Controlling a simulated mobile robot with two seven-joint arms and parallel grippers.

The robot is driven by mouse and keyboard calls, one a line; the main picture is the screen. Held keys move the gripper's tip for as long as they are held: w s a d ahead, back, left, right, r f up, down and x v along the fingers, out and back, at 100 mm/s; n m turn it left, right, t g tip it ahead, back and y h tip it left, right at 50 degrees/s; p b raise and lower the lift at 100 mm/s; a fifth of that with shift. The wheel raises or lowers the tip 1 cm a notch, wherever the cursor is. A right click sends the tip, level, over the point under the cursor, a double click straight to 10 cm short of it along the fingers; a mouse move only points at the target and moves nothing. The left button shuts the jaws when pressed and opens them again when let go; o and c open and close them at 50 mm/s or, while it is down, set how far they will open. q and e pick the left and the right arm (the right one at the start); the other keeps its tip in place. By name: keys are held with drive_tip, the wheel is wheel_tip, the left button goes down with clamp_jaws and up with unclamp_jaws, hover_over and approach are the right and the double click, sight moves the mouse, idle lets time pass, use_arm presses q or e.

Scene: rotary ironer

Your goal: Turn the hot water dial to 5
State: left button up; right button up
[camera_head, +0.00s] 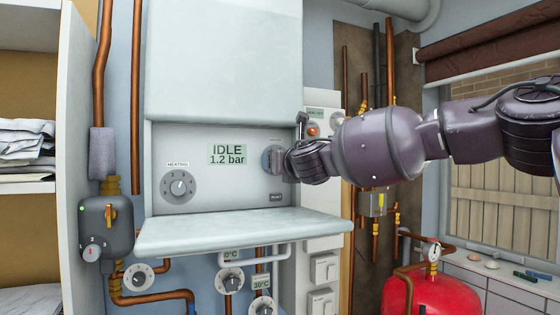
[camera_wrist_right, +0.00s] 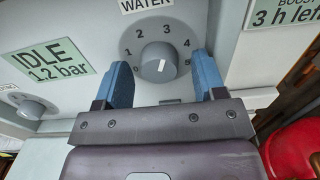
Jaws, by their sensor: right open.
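The hot water dial (camera_wrist_right: 158,58) is a grey round knob on the boiler's pale front panel, with numbers 0 to 5 around it and "WATER" above it. A small pale mark shows on the knob's face, but I cannot tell clearly which number it points to. My right gripper (camera_wrist_right: 161,68) is open, its blue fingers on either side of the knob; I cannot tell whether they touch it. In the head view, my right gripper (camera_head: 272,158) is at the panel's right side and mostly hides the dial. My left gripper is not in view.
The display (camera_head: 227,154) reads IDLE, 1.2 bar. A heating dial (camera_head: 178,186) is to the left on the same panel. A pale flap (camera_head: 240,232) juts out below the panel. Pipes and small valves hang underneath; a red tank (camera_head: 430,292) stands at lower right.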

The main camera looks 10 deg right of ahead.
drive_tip(key=shift+c, duration=0.5)
drive_tip(key=c, duration=0.8)
drive_tip(key=shift+m, duration=0.4)
drive_tip(key=shift+a+r+m, duration=0.1)
drive_tip(key=shift+r+m, duration=0.05)
drive_tip(key=shift+m, duration=8.35)
